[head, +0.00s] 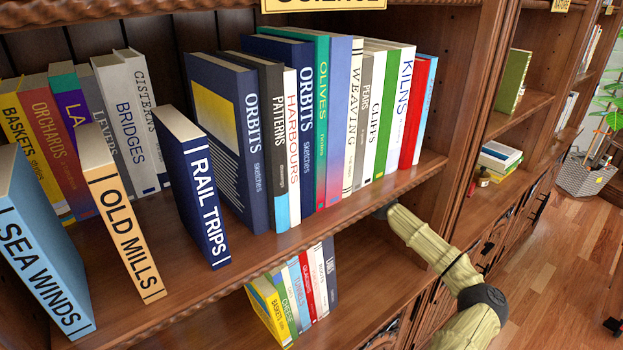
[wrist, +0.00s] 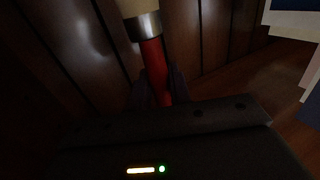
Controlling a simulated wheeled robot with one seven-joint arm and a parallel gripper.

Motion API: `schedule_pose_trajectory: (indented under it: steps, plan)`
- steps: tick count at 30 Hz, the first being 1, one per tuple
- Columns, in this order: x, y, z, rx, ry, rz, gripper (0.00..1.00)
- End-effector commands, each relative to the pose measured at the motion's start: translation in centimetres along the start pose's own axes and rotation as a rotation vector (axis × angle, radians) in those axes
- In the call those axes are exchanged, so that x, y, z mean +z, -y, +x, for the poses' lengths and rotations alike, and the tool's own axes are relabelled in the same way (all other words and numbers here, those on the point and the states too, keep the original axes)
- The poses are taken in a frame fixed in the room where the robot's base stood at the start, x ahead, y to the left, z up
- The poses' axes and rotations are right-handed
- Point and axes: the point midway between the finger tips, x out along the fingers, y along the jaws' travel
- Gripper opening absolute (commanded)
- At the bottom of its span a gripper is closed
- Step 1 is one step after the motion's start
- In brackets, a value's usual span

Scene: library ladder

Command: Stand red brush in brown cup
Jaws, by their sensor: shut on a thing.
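The red brush (wrist: 153,60) shows in the wrist view, with a red handle, a metal band and cream bristles cut off by the top edge. My gripper (wrist: 160,90) is shut on its red handle, with one dark finger on each side. The bristle end points away from my gripper, toward the top of the picture. In the head view my arm reaches in under the upper shelf board, which hides my gripper and the brush. I see no brown cup in either view.
The upper shelf (head: 285,255) holds a row of books, with Rail Trips (head: 195,190), Old Mills (head: 120,220) and Sea Winds (head: 40,250) near its front. Small books (head: 295,290) stand on the lower shelf. Dark wooden panelling (wrist: 70,50) surrounds the brush. Pale book-like shapes (wrist: 295,20) show at right.

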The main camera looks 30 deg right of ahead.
Motion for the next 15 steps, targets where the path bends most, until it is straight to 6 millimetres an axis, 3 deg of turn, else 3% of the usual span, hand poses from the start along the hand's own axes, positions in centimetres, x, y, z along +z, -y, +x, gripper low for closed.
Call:
schedule_pose_trajectory:
  steps: [15]
  plan:
    - [3.3,0.1,0.2,-0.003,0.0,0.001,0.0]
